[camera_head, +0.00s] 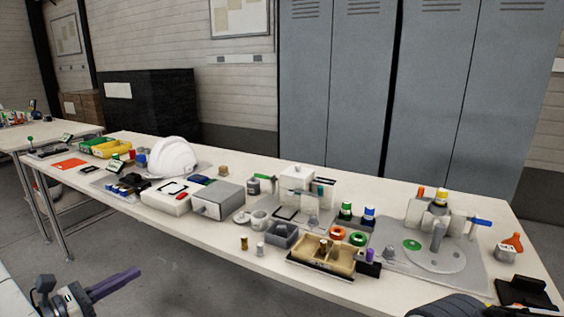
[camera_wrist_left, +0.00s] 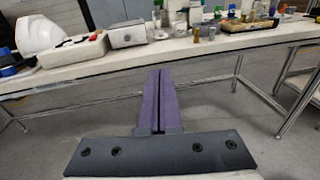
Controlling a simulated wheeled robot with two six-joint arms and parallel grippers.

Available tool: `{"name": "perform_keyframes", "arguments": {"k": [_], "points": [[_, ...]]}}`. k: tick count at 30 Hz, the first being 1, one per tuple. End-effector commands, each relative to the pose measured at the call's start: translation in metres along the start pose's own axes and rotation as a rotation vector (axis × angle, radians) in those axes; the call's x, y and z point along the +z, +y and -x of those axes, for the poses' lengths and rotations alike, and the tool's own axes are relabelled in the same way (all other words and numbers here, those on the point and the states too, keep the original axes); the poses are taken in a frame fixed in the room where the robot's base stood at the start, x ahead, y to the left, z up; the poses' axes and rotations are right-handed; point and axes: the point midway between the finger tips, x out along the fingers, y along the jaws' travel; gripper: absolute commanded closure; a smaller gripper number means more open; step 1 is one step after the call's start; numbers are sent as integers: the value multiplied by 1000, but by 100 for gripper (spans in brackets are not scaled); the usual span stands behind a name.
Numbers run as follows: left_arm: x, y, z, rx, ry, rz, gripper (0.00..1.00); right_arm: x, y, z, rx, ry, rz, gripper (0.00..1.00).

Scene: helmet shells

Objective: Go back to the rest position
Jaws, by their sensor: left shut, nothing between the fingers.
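My left gripper (camera_head: 134,272) is low at the bottom left of the head view, in front of the long table (camera_head: 225,272) and apart from it. Its purple fingers are shut with nothing between them. In the left wrist view the fingers (camera_wrist_left: 160,72) point toward the table edge, over the floor. A white helmet shell (camera_head: 172,158) rests on the table, left of the middle; it also shows at the left of the left wrist view (camera_wrist_left: 38,36).
The table carries a grey box (camera_head: 218,200), a tan tray (camera_head: 325,256), a round grey plate (camera_head: 435,258) and yellow and green bins (camera_head: 110,148). Grey lockers (camera_head: 350,90) stand behind. The floor (camera_head: 195,290) in front of the table is clear.

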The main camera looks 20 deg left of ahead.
Motion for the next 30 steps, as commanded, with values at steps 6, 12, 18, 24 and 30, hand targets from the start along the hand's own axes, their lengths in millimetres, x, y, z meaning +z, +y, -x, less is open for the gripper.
{"name": "perform_keyframes", "arguments": {"k": [6, 12, 18, 24, 30], "points": [[6, -41, -44, -192, 65, -64, 100, 0, 0, 0, 0, -1, 0, 49], [11, -104, -88, -458, 147, -178, 100, 0, 0, 0, 0, -1, 0, 49], [12, -213, -121, -890, 248, -424, 100, 0, 0, 0, 0, -1, 0, 49], [7, -313, -110, -1342, 288, -781, 100, 0, 0, 0, 0, -1, 0, 49], [0, -378, -77, -1735, 223, -1216, 100, 0, 0, 0, 0, -1, 0, 49]]}}
